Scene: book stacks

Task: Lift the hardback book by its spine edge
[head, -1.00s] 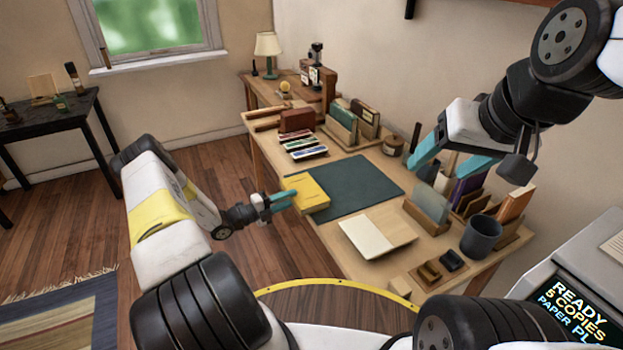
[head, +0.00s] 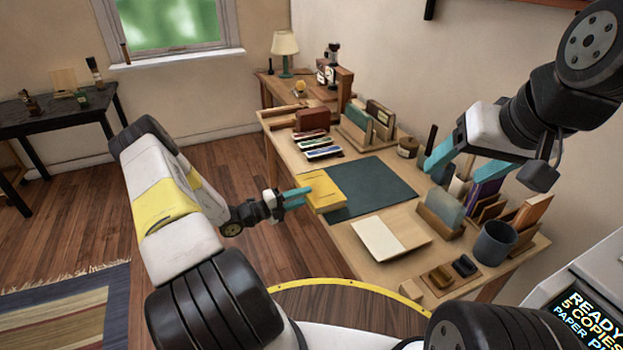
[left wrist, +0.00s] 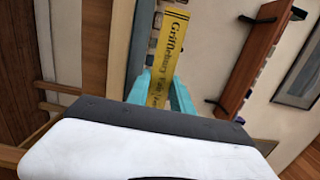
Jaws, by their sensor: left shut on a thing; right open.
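The yellow hardback book (head: 326,191) lies at the left edge of the desk, partly over the dark green mat (head: 372,187). My left gripper (head: 296,197) is at its left side, with its teal fingers at the book's edge. In the left wrist view the book's lettered yellow spine (left wrist: 168,55) sits between the two teal fingers (left wrist: 160,92), which are shut on it. Whether the book is clear of the desk I cannot tell. My right gripper (head: 455,160) is open and empty above the right side of the desk.
An open pale notebook (head: 390,240) lies in front of the mat. A dark cup (head: 494,242) and upright book holders (head: 442,212) stand at the right. Several colored items (head: 320,147) lie behind the book. Floor is open at the left.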

